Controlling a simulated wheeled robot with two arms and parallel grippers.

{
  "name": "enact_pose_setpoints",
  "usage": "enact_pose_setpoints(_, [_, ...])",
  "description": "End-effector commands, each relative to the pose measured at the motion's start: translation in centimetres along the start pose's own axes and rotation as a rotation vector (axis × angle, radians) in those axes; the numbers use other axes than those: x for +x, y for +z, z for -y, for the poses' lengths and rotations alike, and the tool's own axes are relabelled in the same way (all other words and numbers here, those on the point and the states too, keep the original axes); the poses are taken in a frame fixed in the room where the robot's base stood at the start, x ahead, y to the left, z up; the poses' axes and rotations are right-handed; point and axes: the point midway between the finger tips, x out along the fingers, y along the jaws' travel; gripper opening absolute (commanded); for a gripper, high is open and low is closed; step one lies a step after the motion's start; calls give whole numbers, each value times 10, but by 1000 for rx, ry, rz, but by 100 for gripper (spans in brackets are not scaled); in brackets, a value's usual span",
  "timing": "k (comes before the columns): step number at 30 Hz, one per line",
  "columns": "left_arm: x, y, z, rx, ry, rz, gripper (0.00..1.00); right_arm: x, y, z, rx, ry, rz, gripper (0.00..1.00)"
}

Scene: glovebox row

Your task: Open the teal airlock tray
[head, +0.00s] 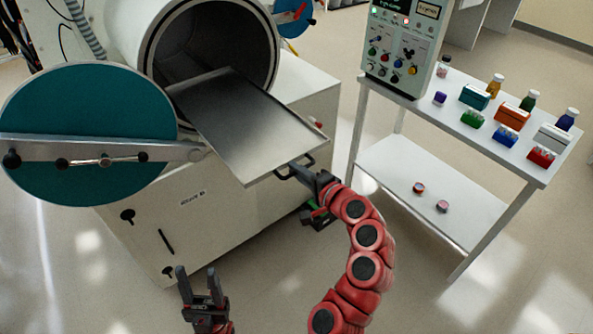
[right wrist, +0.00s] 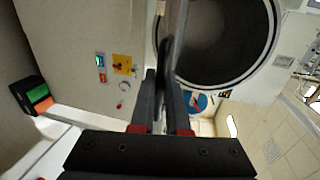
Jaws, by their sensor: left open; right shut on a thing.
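The round teal airlock door (head: 85,105) stands swung open to the left, with a grey bar across it. The steel tray (head: 245,125) sticks far out of the round airlock opening (head: 205,45), flat and empty; its inner end is inside the chamber. My right gripper (head: 300,172) is shut on the tray handle (head: 309,160) at the tray's front right end. In the right wrist view the fingers (right wrist: 162,85) close together below the tray's edge (right wrist: 178,25); the handle is mostly hidden there. My left gripper (head: 198,272) is open and empty, low in front of the cabinet, away from the tray.
The white airlock cabinet (head: 160,235) stands below the opening. A white two-level cart (head: 440,115) on the right holds a control box (head: 405,45), bottles and coloured racks. Two small jars are on its lower shelf (head: 430,190). The floor in front is clear.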

Motion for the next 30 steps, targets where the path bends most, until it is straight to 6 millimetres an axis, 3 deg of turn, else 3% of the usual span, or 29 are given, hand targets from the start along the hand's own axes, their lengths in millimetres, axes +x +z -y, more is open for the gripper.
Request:
enact_pose_setpoints(8, [0,0,0,0,0,0,50,0,0,-3,0,7,1,0])
enact_pose_setpoints(9, [0,0,0,0,0,0,50,0,0,-3,0,7,1,15])
enact_pose_setpoints(14, [0,0,0,0,0,0,50,0,0,-3,0,6,0,43])
enact_pose_setpoints(24, [-1,0,0,0,0,0,50,-2,0,-2,0,3,-1,43])
enact_pose_setpoints(30, [-6,1,0,0,0,0,50,-22,0,-3,1,1,-3,43])
